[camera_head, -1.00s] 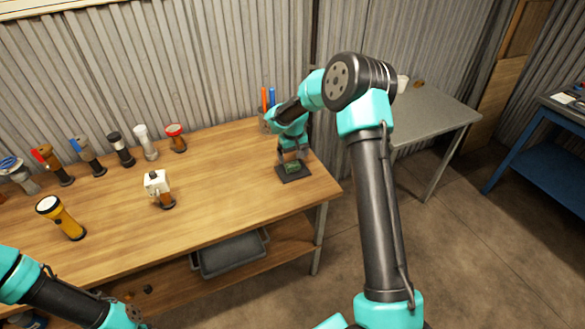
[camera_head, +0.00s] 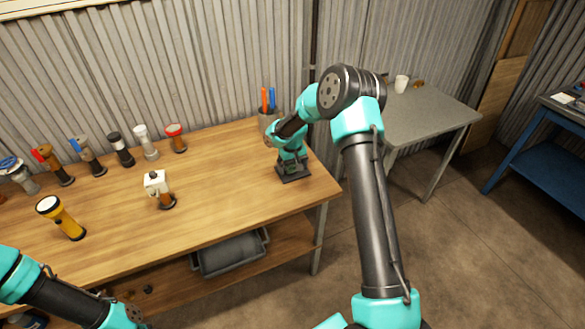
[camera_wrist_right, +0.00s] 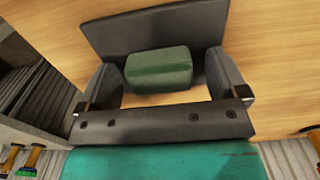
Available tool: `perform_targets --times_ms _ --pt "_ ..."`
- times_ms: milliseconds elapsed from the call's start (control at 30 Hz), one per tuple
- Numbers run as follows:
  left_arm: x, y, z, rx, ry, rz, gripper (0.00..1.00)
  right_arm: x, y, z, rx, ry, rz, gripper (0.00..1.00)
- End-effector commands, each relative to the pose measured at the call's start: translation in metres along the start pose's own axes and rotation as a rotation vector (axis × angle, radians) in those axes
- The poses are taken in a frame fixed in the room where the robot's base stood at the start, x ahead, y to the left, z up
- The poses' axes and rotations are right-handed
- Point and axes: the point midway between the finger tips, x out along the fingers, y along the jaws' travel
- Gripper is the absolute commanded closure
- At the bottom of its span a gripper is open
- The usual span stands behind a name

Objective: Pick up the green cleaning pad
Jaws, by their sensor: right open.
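The green cleaning pad (camera_wrist_right: 158,70) shows in the right wrist view as a small block on a dark square mat (camera_wrist_right: 150,27). In the head view, the mat (camera_head: 286,178) lies at the right end of the wooden bench and the pad is mostly hidden by my gripper. My right gripper (camera_head: 292,166) is low over the mat. In the right wrist view my right gripper (camera_wrist_right: 163,78) is open, with one finger on each side of the pad and visible gaps between. Of my left arm only links show, at the lower left; its gripper is out of view.
A cup with pens (camera_head: 267,117) stands just behind my right gripper. A grey bin (camera_head: 262,240) sits below. The bench middle is clear.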

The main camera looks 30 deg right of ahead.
Motion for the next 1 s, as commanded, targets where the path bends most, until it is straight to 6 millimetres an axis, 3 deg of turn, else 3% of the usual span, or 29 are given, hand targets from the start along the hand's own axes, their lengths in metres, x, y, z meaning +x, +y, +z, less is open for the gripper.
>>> perform_targets --times_ms 367,900,1000 --pt "0.0 0.0 0.0 0.0 0.0 0.0 0.57 -0.0004 0.0 -0.0001 0.0 0.0 0.0 0.08" --pt "0.0 0.0 0.0 0.0 0.0 0.0 0.57 -0.0004 0.0 -0.0001 0.0 0.0 0.0 0.6" --pt "0.0 0.0 0.0 0.0 0.0 0.0 0.57 -0.0005 0.0 -0.0002 0.0 0.0 0.0 0.61"
